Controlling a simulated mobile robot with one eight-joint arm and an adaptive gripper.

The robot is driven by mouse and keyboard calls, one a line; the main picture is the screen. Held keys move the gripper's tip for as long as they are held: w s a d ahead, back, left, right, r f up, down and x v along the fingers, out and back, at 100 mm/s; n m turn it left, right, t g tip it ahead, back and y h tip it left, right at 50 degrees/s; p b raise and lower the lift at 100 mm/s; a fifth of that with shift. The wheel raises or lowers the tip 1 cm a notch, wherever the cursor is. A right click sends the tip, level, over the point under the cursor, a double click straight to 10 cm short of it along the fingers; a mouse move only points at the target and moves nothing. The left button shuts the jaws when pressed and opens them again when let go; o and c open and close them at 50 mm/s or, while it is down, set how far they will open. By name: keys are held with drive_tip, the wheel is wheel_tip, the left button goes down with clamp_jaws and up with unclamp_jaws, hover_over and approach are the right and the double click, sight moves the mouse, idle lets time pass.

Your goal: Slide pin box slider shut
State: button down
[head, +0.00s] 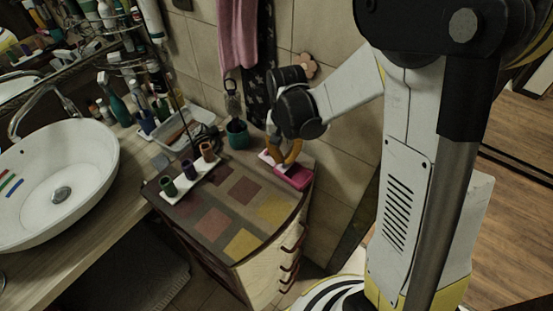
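The pin box is most likely the small pink box (293,178) with a white part (266,157) on its left side, near the back right edge of the cabinet top. It is small and partly hidden by my gripper, so how far the slider stands out cannot be told. My gripper (284,164) has yellow-orange fingers pointing down at the box, over the place where the white part meets the pink part. Whether the fingers touch it, and whether they are open or shut, cannot be told.
The patchwork-topped cabinet (215,222) is clear in front. A white holder (190,180) with three small cups stands left of the box. A teal cup (237,134) and a grey tray (184,130) lie behind. A white basin (60,180) is at left. The tiled wall (337,190) is close behind the box.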

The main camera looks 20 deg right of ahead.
drive_tip(key=shift+f+b, duration=0.65)
drive_tip(key=shift+f, duration=0.15)
drive_tip(key=shift+s+d, duration=0.1)
idle(0.3)
drive_tip(key=shift+s+d, duration=0.2)
drive_tip(key=shift+s, duration=0.25)
drive_tip(key=shift+s+d, duration=0.1)
